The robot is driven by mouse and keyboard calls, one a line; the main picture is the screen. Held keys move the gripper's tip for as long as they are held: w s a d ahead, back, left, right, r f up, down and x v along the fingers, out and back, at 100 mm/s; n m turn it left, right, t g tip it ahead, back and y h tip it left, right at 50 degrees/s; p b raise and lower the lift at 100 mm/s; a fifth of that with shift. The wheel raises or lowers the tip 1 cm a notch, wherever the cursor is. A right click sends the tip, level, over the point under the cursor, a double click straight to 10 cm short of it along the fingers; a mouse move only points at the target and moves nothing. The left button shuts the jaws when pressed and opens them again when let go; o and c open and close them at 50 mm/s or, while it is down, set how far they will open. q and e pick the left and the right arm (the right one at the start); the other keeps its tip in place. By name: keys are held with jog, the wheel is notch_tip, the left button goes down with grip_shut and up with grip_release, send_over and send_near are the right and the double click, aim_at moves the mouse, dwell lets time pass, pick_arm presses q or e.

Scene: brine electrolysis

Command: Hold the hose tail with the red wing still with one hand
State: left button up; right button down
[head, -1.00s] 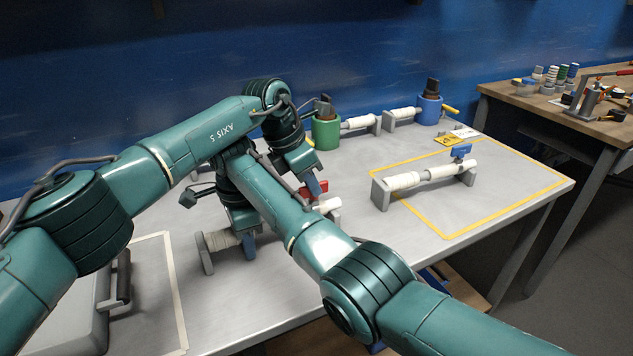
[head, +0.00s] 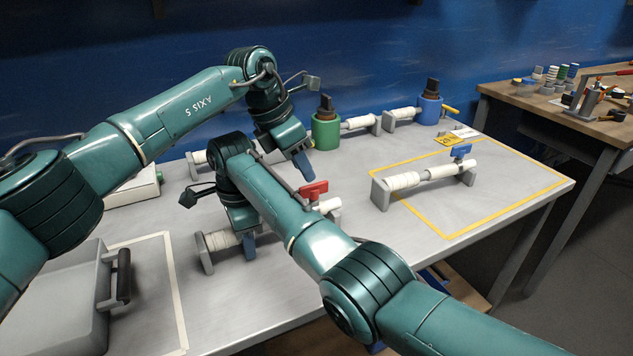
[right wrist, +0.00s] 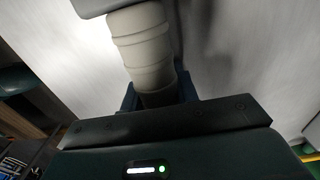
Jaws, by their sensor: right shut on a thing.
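The red wing (head: 313,189) sits on a white fitting right of my right forearm, which hides part of the assembly. The white ribbed hose tail (head: 221,240) lies left of the forearm, at a grey end bracket (head: 204,254). My right gripper (head: 248,246) is shut on the hose tail. In the right wrist view the ribbed hose tail (right wrist: 140,40) runs down between the dark fingers (right wrist: 160,96).
A similar hose piece with a blue wing (head: 461,151) stands inside the yellow outline at right. A green pot (head: 326,133) and a blue pot (head: 430,110) stand at the back. A grey case (head: 65,300) is at front left. A side bench (head: 560,105) is at far right.

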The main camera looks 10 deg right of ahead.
jog(key=c, duration=1)
grip_release()
pick_arm(q)
jog(key=v, duration=0.6)
jog(key=shift+r, duration=0.4)
jog(key=shift+a, duration=0.15)
